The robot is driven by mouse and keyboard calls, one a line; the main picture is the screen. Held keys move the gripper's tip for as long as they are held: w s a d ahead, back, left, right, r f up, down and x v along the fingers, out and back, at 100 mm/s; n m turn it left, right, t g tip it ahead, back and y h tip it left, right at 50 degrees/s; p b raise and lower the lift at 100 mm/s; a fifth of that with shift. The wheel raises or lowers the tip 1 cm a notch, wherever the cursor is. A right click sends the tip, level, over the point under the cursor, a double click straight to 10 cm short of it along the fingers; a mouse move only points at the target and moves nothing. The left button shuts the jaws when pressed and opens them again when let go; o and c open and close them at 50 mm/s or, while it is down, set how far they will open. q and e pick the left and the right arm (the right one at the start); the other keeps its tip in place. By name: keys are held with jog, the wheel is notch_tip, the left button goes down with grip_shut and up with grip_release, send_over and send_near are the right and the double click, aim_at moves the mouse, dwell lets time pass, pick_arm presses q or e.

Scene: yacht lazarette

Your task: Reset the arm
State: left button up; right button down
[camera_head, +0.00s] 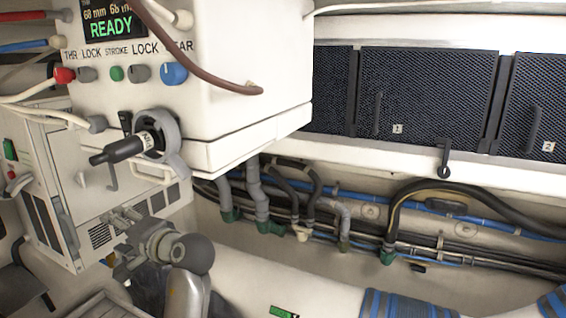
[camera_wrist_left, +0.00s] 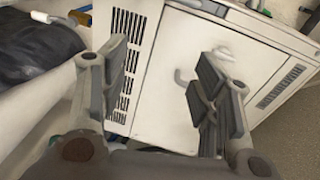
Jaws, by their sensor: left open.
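My left gripper (camera_head: 122,218) is low on the left in the head view, in front of a white cabinet (camera_head: 148,205). In the left wrist view its two fingers (camera_wrist_left: 160,72) stand wide apart with nothing between them. Above the gripper, a black-handled lever (camera_head: 118,151) sticks out of a grey ring mount (camera_head: 168,130) on a white control box (camera_head: 235,60). The gripper appears clear of this lever. My right gripper is in neither view.
The control box has a READY screen (camera_head: 112,20), coloured knobs (camera_head: 174,73) and a hanging brown cable (camera_head: 205,75). Dark mesh doors (camera_head: 425,95) line the back right. Pipes and hoses (camera_head: 330,215) run along the wall below. Some open space lies right of the gripper.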

pick_arm(q)
jog(key=s+d+f+h, duration=0.25)
jog(key=s+f, duration=0.25)
jog(key=f, duration=0.4)
jog(key=s+d+f+n+h, duration=0.1)
jog(key=s+f+h, duration=0.2)
jog(key=s+f, duration=0.35)
jog(key=s+d+f+h, duration=0.2)
jog(key=s+f+h, duration=0.1)
jog(key=f, duration=0.7)
jog(key=s+d+f+n+g+h, duration=0.1)
jog(key=s+d+f+g+h, duration=0.25)
jog(key=s, duration=0.65)
jog(key=s+d+f+n+g+h, duration=0.1)
jog(key=s+d+f+h, duration=0.2)
jog(key=s+d+f, duration=0.5)
notch_tip(320, 180, down, 30)
jog(key=s+a+b, duration=0.1)
jog(key=s+b, duration=0.2)
jog(key=b, duration=0.5)
jog(key=s+a+f+g+b, duration=0.1)
jog(key=s+f+b, duration=0.2)
jog(key=s+f, duration=0.5)
jog(key=s+a+f+g+b, duration=0.1)
jog(key=s+a+f+b, duration=0.1)
jog(key=s+f, duration=0.6)
notch_tip(320, 180, down, 7)
jog(key=shift+s+a+r+m+b, duration=0.1)
jog(key=shift+s+a+m+b, duration=0.25)
jog(key=shift+b, duration=0.3)
